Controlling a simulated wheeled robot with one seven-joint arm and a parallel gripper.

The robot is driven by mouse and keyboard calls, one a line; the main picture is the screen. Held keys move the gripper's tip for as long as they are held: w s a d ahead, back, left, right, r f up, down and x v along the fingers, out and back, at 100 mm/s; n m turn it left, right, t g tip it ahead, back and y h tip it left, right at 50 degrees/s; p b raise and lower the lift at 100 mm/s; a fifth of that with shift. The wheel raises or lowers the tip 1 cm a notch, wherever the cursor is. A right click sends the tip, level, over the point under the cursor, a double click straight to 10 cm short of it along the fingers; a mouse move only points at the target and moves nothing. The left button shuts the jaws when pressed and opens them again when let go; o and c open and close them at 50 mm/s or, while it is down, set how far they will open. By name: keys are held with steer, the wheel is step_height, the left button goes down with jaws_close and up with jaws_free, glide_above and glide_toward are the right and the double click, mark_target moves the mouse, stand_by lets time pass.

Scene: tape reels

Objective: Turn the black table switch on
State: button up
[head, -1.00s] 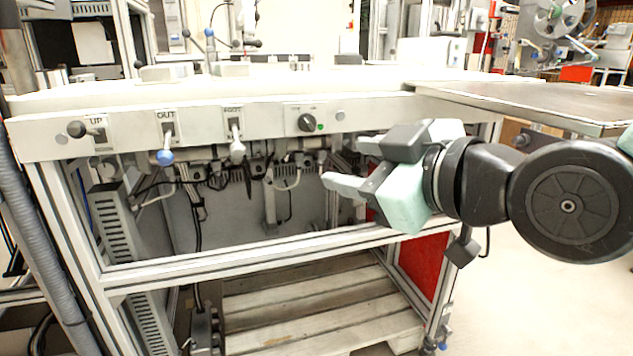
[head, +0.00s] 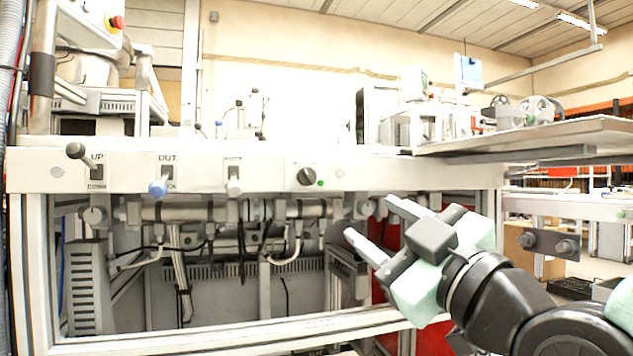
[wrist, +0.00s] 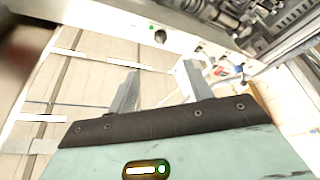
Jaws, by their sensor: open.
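The black switch (head: 306,176) is a round knob on the front panel of the white table, with a small green light at its lower right. In the wrist view the dark knob (wrist: 160,37) shows small near the top, beyond the fingers. My gripper (head: 370,219) is open and empty, below and to the right of the switch, with its fingers pointing up and left. Its two grey fingers (wrist: 160,70) are spread apart in the wrist view. The fingers appear clear of the switch. The knob's turned position is too small to tell.
Left along the same panel (head: 272,174) are several levers: a black-knobbed UP lever (head: 78,151), a blue-knobbed OUT lever (head: 159,187) and a white-knobbed one (head: 234,187). A tabletop (head: 540,138) juts out at upper right. Pipes and cables hang beneath the panel.

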mark_target(312, 180)
steer(key=p+x, duration=0.9)
steer(key=x, duration=0.7)
steer(key=shift+s+p, duration=0.1)
steer(key=shift+p, duration=0.25)
steer(key=c, duration=1)
steer(key=shift+o, duration=0.2)
